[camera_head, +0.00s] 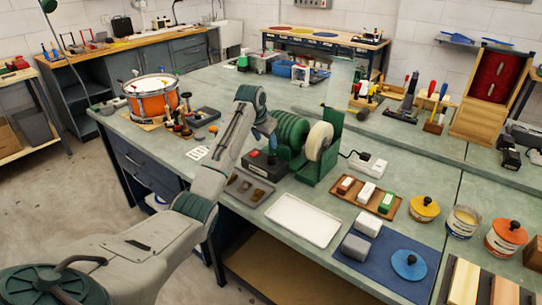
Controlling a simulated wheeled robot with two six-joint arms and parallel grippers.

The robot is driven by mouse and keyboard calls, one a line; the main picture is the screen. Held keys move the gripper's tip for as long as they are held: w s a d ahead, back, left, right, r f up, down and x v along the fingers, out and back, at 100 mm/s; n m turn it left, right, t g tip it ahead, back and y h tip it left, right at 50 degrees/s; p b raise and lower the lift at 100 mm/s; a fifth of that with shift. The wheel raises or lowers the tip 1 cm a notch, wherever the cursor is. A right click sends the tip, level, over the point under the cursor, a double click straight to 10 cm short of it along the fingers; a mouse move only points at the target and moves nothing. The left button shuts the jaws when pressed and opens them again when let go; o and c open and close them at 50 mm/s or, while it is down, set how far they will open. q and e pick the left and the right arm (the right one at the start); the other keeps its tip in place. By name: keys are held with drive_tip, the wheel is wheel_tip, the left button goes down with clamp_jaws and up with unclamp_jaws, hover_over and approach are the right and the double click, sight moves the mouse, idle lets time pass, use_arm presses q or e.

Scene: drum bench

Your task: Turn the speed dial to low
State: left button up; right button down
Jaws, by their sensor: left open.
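A green machine (291,131) with a ribbed motor and a pale wheel (320,141) stands on the bench. A small dark control box (264,166) with a red part on top sits at its front left. The speed dial is too small to make out clearly, and its setting cannot be read. My left arm reaches in from the lower left. My left gripper (268,132) is open, pointing down just above and behind the box, beside the motor's left end. It holds nothing that I can see. My right gripper is out of view.
A dark tray (233,188) with small parts and a white tray (304,221) lie in front of the machine. A wooden tray (345,200) of coloured blocks is to the right. An orange drum (152,97) stands at the left. A white plug block (370,165) lies right of the wheel.

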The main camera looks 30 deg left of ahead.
sight(271, 156)
use_arm(q)
drive_tip(key=p+x, duration=0.1)
drive_tip(key=x, duration=0.8)
drive_tip(key=shift+p, duration=0.4)
drive_tip(key=shift+x, duration=0.9)
drive_tip(key=c, duration=1)
drive_tip(key=shift+o, duration=0.2)
